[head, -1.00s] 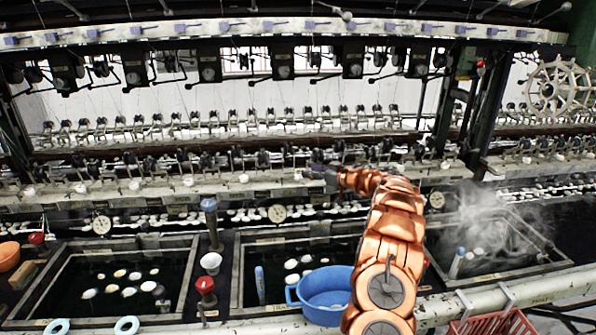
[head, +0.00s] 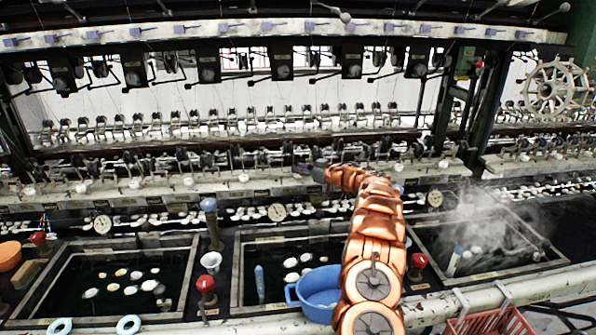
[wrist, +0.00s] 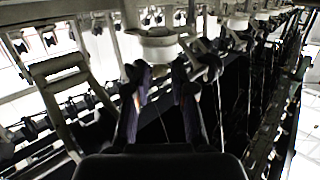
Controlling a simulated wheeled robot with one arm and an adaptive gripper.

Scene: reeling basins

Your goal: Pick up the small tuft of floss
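My gripper (head: 308,170) is at the ledge of the reeling machine, above the middle basin, in the head view. In the wrist view my gripper (wrist: 160,80) has its two dark fingers apart, with nothing visible between them. A white rounded piece (wrist: 160,45) is just beyond the fingertips; I cannot tell whether it is floss or a machine fitting. Small white pieces, such as one white piece (head: 243,177), sit along the ledge (head: 215,186) to the left of the gripper. I cannot pick out the tuft of floss for certain.
A blue basin (head: 318,288) stands in front, partly behind my arm. Water basins with floating cocoons lie below the ledge, and steam rises at the right basin (head: 480,275). Red-topped posts (head: 206,285) stand between basins. A red crate (head: 490,322) is at front right.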

